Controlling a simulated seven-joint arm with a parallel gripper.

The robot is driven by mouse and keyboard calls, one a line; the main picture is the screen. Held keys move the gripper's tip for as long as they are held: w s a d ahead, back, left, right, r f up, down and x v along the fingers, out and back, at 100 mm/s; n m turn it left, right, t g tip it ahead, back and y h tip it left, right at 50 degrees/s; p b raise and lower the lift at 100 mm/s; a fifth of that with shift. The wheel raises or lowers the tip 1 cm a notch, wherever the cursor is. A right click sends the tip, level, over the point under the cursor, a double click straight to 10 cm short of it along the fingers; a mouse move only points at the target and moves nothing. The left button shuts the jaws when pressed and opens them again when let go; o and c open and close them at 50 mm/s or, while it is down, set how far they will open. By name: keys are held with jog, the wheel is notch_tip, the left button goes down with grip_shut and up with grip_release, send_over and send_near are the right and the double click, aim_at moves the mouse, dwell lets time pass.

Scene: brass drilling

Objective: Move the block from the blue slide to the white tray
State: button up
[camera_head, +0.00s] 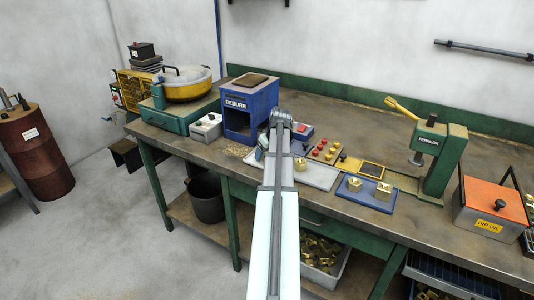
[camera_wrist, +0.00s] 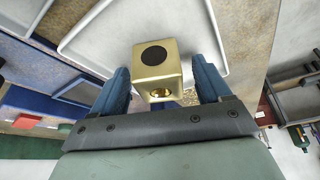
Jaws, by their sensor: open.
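In the wrist view a brass block (camera_wrist: 157,70) with a dark round spot on one face and a hole in another sits between the two blue fingers of my gripper (camera_wrist: 163,68). The fingers are apart, with a visible gap beside the block on the right. The pale tray (camera_wrist: 188,30) shows behind the block; I cannot tell whether the block touches it. In the head view the pale tray (camera_head: 320,178) lies on the bench with a brass block (camera_head: 300,164) on it. My arm hides most of the gripper there. I cannot identify the blue slide for certain.
A low blue tray (camera_head: 366,203) with brass pieces lies right of the pale tray. The blue DEBURR cabinet (camera_head: 238,103) stands behind left. Red and brass pieces (camera_head: 326,150) lie behind the trays. A green press (camera_head: 440,155) and orange-lidded box (camera_head: 492,205) stand right.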

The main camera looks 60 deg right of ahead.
jog(key=v, duration=1.2)
jog(key=shift+w+r, duration=0.1)
dwell(0.4)
